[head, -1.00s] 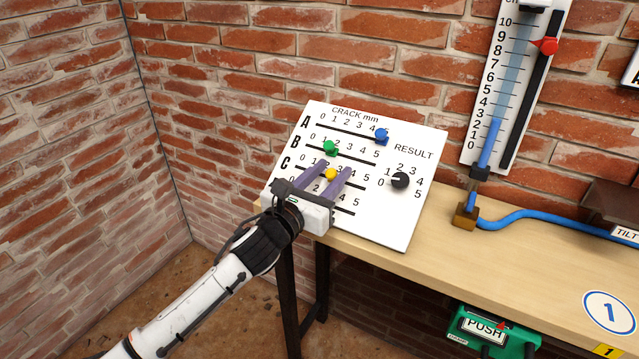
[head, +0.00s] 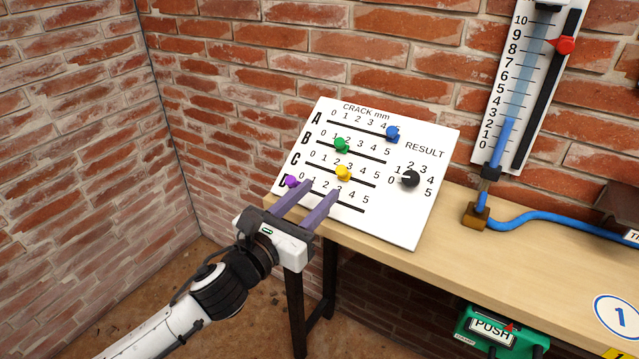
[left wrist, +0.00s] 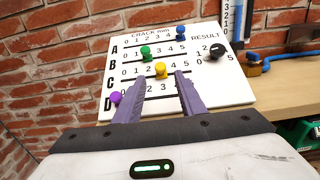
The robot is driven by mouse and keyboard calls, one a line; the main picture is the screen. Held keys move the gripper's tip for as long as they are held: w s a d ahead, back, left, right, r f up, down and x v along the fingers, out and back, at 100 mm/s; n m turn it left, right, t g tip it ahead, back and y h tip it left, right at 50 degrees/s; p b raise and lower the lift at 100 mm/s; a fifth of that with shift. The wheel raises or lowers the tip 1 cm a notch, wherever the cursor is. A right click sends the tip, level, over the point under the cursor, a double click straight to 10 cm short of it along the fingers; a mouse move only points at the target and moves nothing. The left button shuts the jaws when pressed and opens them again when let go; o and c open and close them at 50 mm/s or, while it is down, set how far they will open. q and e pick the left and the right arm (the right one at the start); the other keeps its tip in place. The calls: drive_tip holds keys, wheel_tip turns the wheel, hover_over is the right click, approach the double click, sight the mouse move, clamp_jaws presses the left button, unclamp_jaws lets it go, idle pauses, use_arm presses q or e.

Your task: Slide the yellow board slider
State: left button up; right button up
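The white board (head: 425,165) leans on the table with lettered slots A to D. The yellow slider (head: 343,173) sits on row C, near the 3; it also shows in the left wrist view (left wrist: 160,70). My left gripper (head: 322,188) is open and empty, in front of the board's lower part. Its purple fingers point at the board, and the yellow slider shows beyond their tips, apart from them. In the left wrist view the slider appears between and above the fingertips (left wrist: 160,82). My right gripper is not in view.
A blue slider (head: 392,133) is on row A, a green one (head: 341,145) on row B, and a purple one (head: 292,181) at row D's left end, close to my left finger. A black knob (head: 410,178) is at right. The wooden table (head: 460,235) is mostly clear.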

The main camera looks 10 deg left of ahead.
use_arm(q)
drive_tip(key=s+a+f+n+g+y, duration=0.1)
drive_tip(key=s+f+n+g, duration=0.1)
drive_tip(key=s+f+n, duration=0.55)
drive_tip(key=s+a+f+n+g+y, duration=0.2)
drive_tip(key=s+f+n, duration=0.1)
drive_tip(key=f+n, duration=0.85)
drive_tip(key=s+a+f+n+g, duration=0.2)
drive_tip(key=s+f+n, duration=0.5)
drive_tip(key=s+n, duration=0.2)
drive_tip(key=s+a+f+n+g+y, duration=0.1)
drive_tip(key=s+a+f+n+g, duration=0.1)
drive_tip(key=s+f+n, duration=0.5)
drive_tip(key=s+n, duration=0.3)
drive_tip(key=shift+a+n+y, duration=0.15)
drive_tip(key=shift+n+y, duration=0.15)
